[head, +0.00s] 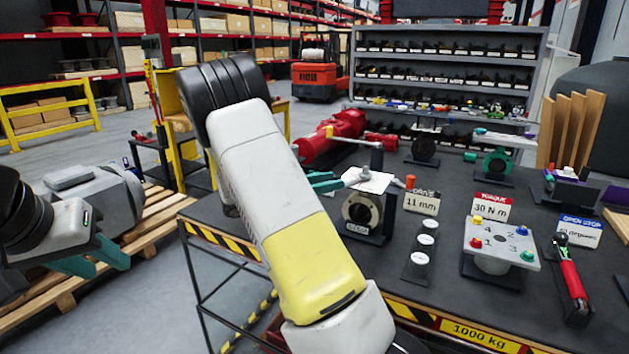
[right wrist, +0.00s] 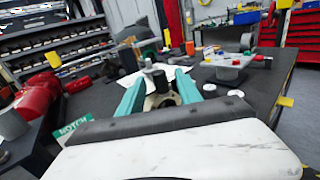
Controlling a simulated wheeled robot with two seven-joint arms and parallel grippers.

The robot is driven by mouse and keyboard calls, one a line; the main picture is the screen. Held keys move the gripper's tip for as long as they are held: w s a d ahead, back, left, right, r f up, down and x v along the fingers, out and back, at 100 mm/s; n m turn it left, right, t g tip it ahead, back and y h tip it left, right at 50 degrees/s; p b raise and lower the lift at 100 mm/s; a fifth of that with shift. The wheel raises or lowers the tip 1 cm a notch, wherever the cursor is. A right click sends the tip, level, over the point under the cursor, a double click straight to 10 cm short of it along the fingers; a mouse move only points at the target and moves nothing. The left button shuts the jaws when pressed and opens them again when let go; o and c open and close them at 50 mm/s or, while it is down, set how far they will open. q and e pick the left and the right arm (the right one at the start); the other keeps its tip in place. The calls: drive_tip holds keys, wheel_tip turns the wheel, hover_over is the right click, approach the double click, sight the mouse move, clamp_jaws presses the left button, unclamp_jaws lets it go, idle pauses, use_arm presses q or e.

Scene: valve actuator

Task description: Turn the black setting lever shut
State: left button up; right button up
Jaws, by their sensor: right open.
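The valve actuator (head: 362,212) stands at the table's left part, a dark round housing with a pale plate (head: 372,183) on top. I cannot clearly pick out the black setting lever. My right gripper (head: 322,182) is mostly hidden behind my white and yellow arm; its teal fingers are by the plate. In the right wrist view, its fingers (right wrist: 158,92) are apart, with a grey and black upright part (right wrist: 160,80) between or just beyond them; contact is unclear. My left gripper (head: 95,258) hangs open and empty off the table.
An orange cap and an 11 mm sign (head: 421,202) stand right of the actuator. White-topped cylinders (head: 427,240), a bolted plate with a 30 N m sign (head: 492,207) and a red-handled wrench (head: 571,283) are further right. A red valve body (head: 335,135) lies behind.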

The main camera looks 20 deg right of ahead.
drive_tip(key=shift+d, duration=1.3)
clamp_jaws()
idle(0.5)
